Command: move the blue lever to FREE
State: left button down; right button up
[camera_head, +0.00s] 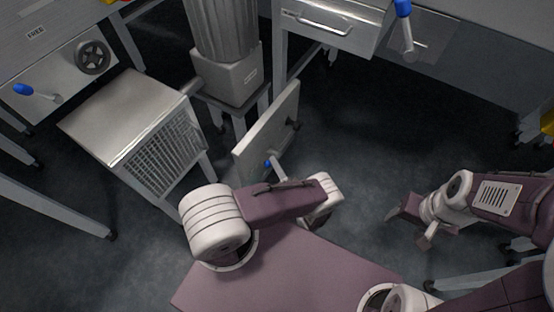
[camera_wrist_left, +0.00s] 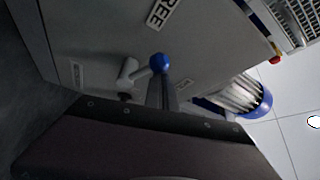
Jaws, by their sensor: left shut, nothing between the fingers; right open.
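In the left wrist view, a lever with a blue ball (camera_wrist_left: 160,62) sticks out from a grey panel (camera_wrist_left: 100,35). Its light grey pivot is left of the ball. A FREE label (camera_wrist_left: 160,13) is above the ball; smaller labels on the panel are too blurred to read. My left gripper (camera_wrist_left: 163,86) is shut and empty, its fingertips just below the ball in the picture; I cannot tell whether they touch. In the head view, the blue tip (camera_head: 267,163) shows small beside the upright panel (camera_head: 262,138). My right gripper (camera_head: 408,217) is open, over the floor.
Another blue lever (camera_head: 23,89) and a handwheel (camera_head: 93,57) are on the left bench, and another blue lever (camera_head: 403,8) is at the top right. A metal box with a grille (camera_head: 165,150) stands left of my left arm. Dark floor (camera_head: 370,130) lies clear at centre right.

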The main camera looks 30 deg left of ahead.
pick_arm(q)
jog(key=shift+s+f+b, duration=0.25)
jog(key=shift+f+b, duration=0.1)
jog(key=shift+f, duration=0.25)
jog(key=shift+s+f+b, duration=0.25)
jog(key=shift+f+b, duration=0.05)
jog(key=shift+f, duration=0.3)
pick_arm(e)
jog(key=shift+s+f, duration=0.2)
jog(key=shift+f, duration=0.55)
pick_arm(q)
jog(key=shift+s+a+f, duration=0.1)
jog(key=shift+f, duration=0.1)
pick_arm(e)
jog(key=shift+s+f, duration=0.1)
